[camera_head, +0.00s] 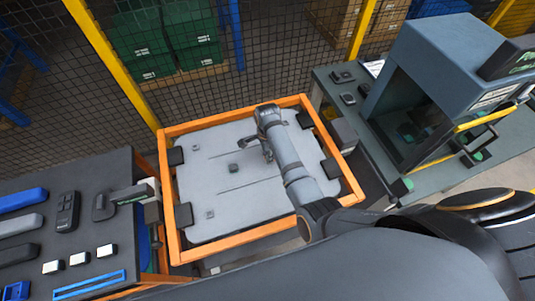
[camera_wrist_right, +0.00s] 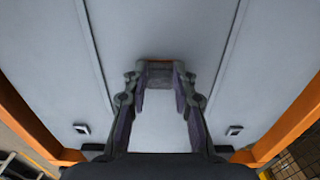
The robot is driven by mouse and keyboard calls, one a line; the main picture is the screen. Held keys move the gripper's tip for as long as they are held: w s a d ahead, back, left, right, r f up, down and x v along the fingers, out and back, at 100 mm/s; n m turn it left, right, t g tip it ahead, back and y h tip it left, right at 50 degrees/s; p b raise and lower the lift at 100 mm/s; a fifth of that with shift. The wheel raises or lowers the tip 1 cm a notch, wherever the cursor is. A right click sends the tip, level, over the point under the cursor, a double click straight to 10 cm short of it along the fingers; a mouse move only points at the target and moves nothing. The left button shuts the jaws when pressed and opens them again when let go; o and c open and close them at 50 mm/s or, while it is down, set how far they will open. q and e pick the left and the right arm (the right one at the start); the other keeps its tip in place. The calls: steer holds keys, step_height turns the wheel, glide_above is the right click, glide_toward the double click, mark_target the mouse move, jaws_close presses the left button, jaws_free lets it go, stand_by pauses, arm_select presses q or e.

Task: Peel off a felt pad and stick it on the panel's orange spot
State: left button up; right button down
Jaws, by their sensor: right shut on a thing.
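The light grey panel (camera_head: 235,205) lies in an orange frame, and its surface also fills much of the right wrist view (camera_wrist_right: 160,25). My right gripper (camera_head: 265,152) is low over the middle-right of the panel. In the right wrist view its fingers (camera_wrist_right: 160,75) are shut on a small dark piece (camera_wrist_right: 158,70), which seems to be a felt pad. A thin orange edge shows right at this piece, probably the orange spot, mostly hidden. I cannot tell whether the pad touches the panel. My left gripper is not in view.
A dark bench (camera_head: 30,255) at left holds a black remote-like device (camera_head: 67,212), small white-topped blocks (camera_head: 78,258) and a blue tray (camera_head: 90,285). Black clamps grip the frame's sides. A grey machine (camera_head: 435,60) stands at right; a mesh fence is behind.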

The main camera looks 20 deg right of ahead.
steer(key=c, duration=1)
jaws_free()
